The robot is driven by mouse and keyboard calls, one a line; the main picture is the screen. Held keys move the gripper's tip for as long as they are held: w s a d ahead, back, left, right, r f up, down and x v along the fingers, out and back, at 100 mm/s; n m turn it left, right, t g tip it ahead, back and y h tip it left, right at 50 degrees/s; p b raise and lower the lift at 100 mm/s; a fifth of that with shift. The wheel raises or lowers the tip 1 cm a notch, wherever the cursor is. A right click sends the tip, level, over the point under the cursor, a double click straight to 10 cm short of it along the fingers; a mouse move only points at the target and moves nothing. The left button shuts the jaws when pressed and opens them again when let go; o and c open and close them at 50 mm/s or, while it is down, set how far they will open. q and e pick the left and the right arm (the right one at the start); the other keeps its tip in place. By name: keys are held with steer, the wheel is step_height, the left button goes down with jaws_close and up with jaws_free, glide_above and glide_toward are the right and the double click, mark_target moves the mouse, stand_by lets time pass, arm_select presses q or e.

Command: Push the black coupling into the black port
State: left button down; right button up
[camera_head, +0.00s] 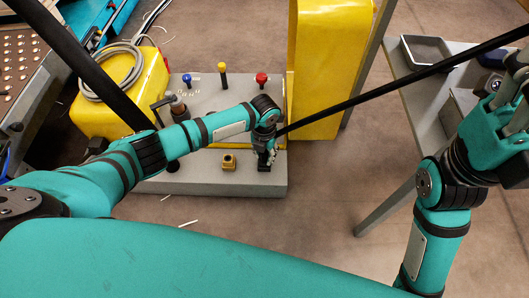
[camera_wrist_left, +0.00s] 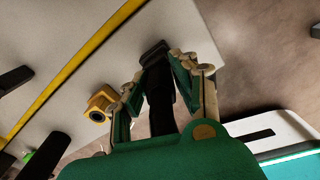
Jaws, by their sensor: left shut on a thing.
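My left gripper (camera_head: 270,152) points down at the front right corner of a grey block. In the left wrist view its two fingers (camera_wrist_left: 158,82) are shut on the black coupling (camera_wrist_left: 162,105), one on each side. A black end piece (camera_wrist_left: 154,52) shows just beyond the fingertips against the grey top. I cannot tell whether it is the black port or part of the coupling, nor whether the coupling is seated. In the head view the gripper mostly hides this spot. My right gripper (camera_head: 510,92) is at the right edge, above a side table; its fingers are unclear.
The grey block (camera_head: 205,185) carries a yellow port (camera_head: 228,161) left of my left gripper, and blue, yellow and red knobs (camera_head: 262,78) behind. A black hose (camera_head: 400,92) slants up to the right. A yellow post (camera_head: 325,60) stands behind. A tray (camera_head: 428,50) lies on the right table.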

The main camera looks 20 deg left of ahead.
arm_select(q)
steer(key=c, duration=0.9)
jaws_free()
steer(key=shift+c, duration=0.2)
step_height(320, 180, up, 12)
steer(key=shift+f, duration=0.1)
